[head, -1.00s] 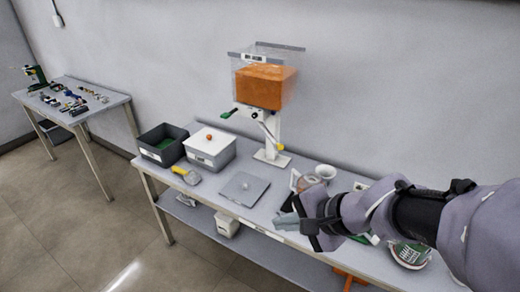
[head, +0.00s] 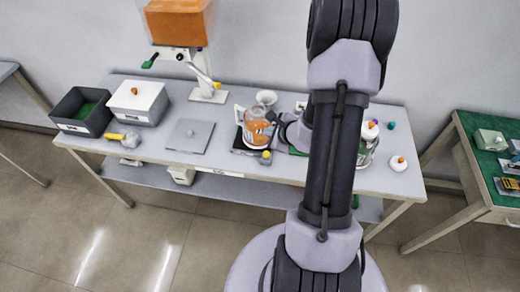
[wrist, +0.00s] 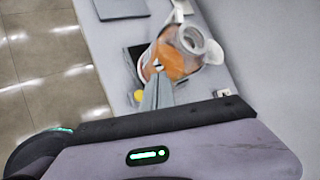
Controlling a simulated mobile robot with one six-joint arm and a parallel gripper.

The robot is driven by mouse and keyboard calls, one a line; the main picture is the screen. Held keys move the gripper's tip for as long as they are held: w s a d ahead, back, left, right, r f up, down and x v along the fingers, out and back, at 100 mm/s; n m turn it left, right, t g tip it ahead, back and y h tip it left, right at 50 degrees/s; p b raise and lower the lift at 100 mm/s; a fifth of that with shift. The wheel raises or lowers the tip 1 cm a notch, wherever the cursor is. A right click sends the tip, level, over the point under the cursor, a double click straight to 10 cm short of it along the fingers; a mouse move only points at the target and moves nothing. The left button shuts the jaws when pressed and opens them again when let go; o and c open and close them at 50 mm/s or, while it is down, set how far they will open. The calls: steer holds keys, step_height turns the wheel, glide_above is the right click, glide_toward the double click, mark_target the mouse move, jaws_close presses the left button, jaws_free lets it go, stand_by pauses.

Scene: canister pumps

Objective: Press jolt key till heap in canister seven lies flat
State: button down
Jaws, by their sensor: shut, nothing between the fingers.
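A clear canister (head: 256,126) with a pale handle holds a heap of orange material and stands on a dark base (head: 243,150) in mid-table. The heap looks uneven; no number is readable on the canister. It also shows in the wrist view (wrist: 172,60). A yellow knob (head: 265,155) sits at the base's front right corner and in the wrist view (wrist: 138,95); I cannot tell whether it is the jolt key. My gripper (wrist: 157,80) is shut and empty, its tips overlapping the canister's lower part in the wrist view. Contact cannot be told.
A hopper of orange material (head: 178,24) stands on a post behind. A dark bin (head: 80,112), a white lidded box (head: 138,101), a yellow-handled tool (head: 125,138) and a grey plate (head: 190,136) lie left. A white funnel (head: 266,97) is behind the canister.

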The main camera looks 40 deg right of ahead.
mark_target(268, 155)
step_height(268, 155, down, 8)
steer(key=b, duration=0.6)
steer(key=shift+f, duration=0.35)
steer(key=shift+f+b, duration=0.1)
steer(key=shift+b, duration=0.25)
stand_by(1.4)
steer(key=shift+f+b, duration=0.3)
steer(key=shift+b, duration=0.25)
steer(key=shift+f+b, duration=0.75)
steer(key=shift+b, duration=0.05)
stand_by(0.7)
steer(key=shift+r, duration=0.15)
steer(key=shift+r+p, duration=0.7)
steer(key=shift+r, duration=0.35)
